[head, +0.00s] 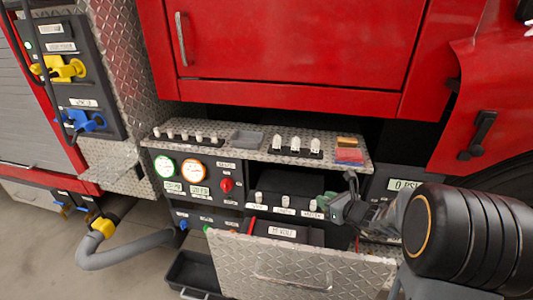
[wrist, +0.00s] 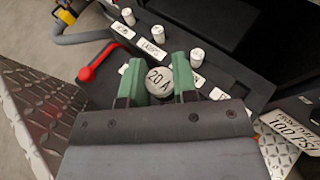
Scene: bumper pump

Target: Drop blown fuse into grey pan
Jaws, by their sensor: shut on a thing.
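My gripper (head: 328,204) is at the right end of the fuse row inside the open compartment. In the wrist view its green fingers (wrist: 158,78) are shut on a white round fuse marked 20 A (wrist: 159,84). I cannot tell whether this fuse is still seated or lifted clear, and in the head view the fingers hide it. The grey pan (head: 247,140) is a small shallow tray on the tread-plate shelf, up and left of my gripper. It looks empty.
Three white fuses (wrist: 158,32) stand in a labelled row beside my gripper. A red lever (wrist: 98,63) and the open tread-plate door (head: 300,265) are close by.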

